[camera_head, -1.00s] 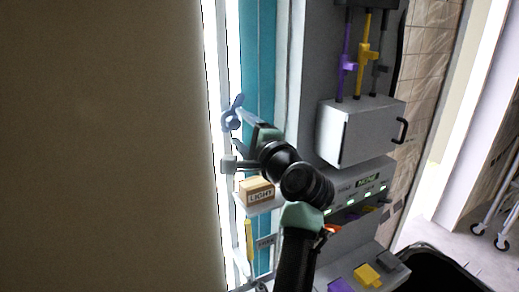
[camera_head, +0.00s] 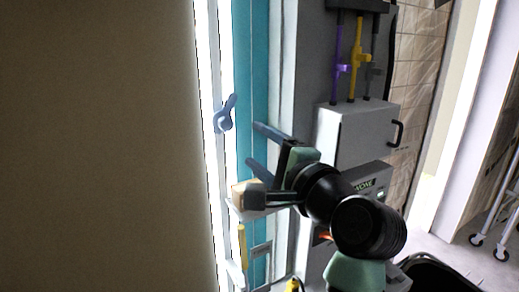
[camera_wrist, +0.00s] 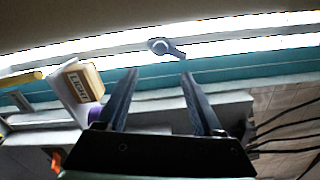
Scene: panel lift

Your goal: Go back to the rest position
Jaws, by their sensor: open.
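My gripper (camera_head: 262,148) is open and empty, in front of the teal strip of the wall. Its two fingers stand apart in the wrist view (camera_wrist: 158,80). A blue-grey lever-like piece (camera_head: 223,116) sits on the bright white strip, up and left of my gripper, apart from it. It also shows in the wrist view (camera_wrist: 167,47), beyond and between the fingertips. My arm covers much of the lower panel in the head view.
A cardboard box marked LIGHT (camera_wrist: 84,82) sits on a small shelf. A white cabinet (camera_head: 350,140) with a black handle stands right of my gripper, below purple and yellow upright rods (camera_head: 355,58). A black bin (camera_head: 440,275) is at the lower right.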

